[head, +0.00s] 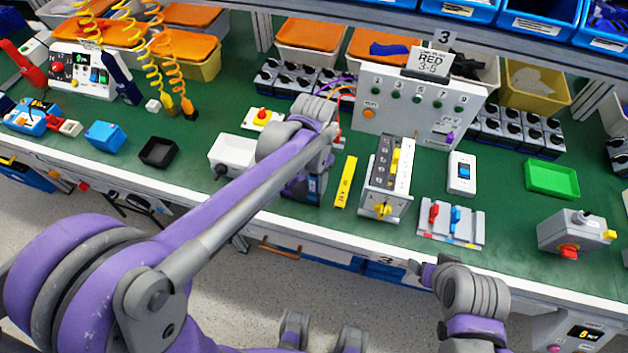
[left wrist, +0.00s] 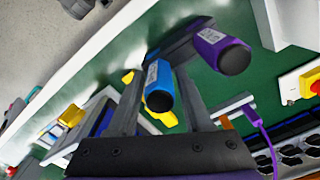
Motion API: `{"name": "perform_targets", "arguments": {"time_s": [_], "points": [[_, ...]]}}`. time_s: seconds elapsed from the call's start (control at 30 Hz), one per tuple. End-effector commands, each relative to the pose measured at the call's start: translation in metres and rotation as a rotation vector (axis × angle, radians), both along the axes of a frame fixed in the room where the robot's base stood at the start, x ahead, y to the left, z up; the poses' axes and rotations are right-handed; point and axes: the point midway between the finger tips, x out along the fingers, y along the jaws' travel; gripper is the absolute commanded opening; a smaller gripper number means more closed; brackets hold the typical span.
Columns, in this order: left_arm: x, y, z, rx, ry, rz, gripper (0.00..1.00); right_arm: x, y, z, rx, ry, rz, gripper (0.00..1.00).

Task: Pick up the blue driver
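The blue driver (left wrist: 159,87) shows in the left wrist view, its dark handle end facing the camera and a white label on its side. My left gripper (left wrist: 164,75) has its two grey fingers on either side of the blue handle, apart, with narrow gaps. A purple driver (left wrist: 222,50) stands just outside the right-hand finger. In the head view my left arm covers the driver spot and the fingertips; only my left wrist shows over the bench. My right gripper (head: 430,273) is low at the bench's front edge, and its fingers are unclear.
The green bench (head: 330,225) carries a yellow strip (head: 345,182), a switch block (head: 388,178), a tray with red and blue handles (head: 450,235), a white box (head: 232,155) and a grey control panel (head: 415,105) behind. Bins line the back.

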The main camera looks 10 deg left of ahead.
Motion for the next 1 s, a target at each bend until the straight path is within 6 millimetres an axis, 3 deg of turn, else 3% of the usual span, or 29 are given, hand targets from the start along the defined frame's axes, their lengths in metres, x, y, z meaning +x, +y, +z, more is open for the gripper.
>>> {"name": "perform_targets", "arguments": {"time_s": [0.03, 0.27, 0.67, 1.0], "points": [[0.0, 0.0, 0.0, 0.0, 0.0, 0.0, 0.39, 0.0, 0.0, 0.0, 0.0, 0.0, 0.0, 0.74], [0.0, 0.0, 0.0, 0.0, 0.0, 0.0, 0.0, 0.0, 0.0, 0.0, 0.0, 0.0, 0.0, 0.74], [0.0, 0.0, 0.005, 0.0, 0.0, 0.0, 0.0, 0.0, 0.0, 0.001, 0.0, 0.0, 0.0, 0.74], [0.0, 0.0, 0.067, 0.0, 0.0, -0.001, 0.0, 0.002, 0.0, 0.007, 0.0, -0.003, 0.0, 0.74]]}}
